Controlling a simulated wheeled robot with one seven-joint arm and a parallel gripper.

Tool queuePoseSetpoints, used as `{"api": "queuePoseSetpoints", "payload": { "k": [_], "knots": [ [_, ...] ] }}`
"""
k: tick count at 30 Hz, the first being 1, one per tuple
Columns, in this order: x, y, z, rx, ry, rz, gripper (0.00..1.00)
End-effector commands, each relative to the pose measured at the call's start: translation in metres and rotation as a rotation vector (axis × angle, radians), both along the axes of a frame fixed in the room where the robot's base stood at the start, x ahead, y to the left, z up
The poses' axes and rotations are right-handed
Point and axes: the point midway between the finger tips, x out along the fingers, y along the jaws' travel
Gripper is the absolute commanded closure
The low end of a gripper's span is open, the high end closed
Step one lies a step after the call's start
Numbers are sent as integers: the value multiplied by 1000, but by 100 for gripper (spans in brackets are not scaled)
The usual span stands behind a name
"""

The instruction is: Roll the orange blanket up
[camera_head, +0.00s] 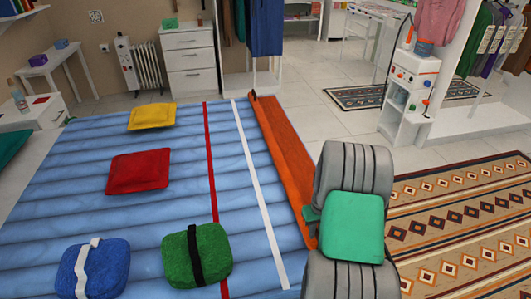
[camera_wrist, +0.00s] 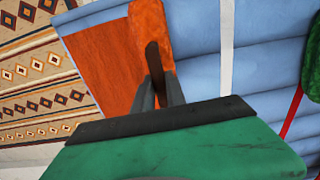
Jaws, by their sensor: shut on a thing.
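The orange blanket (camera_head: 282,140) lies as a long narrow strip along the right edge of the blue mattress. In the wrist view the blanket (camera_wrist: 100,60) shows a flat darker part on the left and a brighter raised, folded part along its right side. My gripper (camera_wrist: 158,88) is shut on the blanket at that raised part, with a dark brown edge standing up between the fingers. In the head view my grey and green arm covers the near end of the blanket and hides the fingertips.
On the mattress (camera_head: 80,180) lie a yellow cushion (camera_head: 152,116), a red cushion (camera_head: 138,171), a blue bundle (camera_head: 94,268) and a green bundle (camera_head: 197,254). A red stripe and a white stripe run left of the blanket. A patterned rug (camera_head: 465,225) lies at right.

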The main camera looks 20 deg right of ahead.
Motion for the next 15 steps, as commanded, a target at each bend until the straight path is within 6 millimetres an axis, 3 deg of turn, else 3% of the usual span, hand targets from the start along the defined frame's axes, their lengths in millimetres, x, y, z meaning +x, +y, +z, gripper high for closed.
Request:
{"api": "queuePoseSetpoints", "payload": {
  "k": [15],
  "knots": [
    [-11,-56,-1,-3,-3,-4,100]
  ]
}}
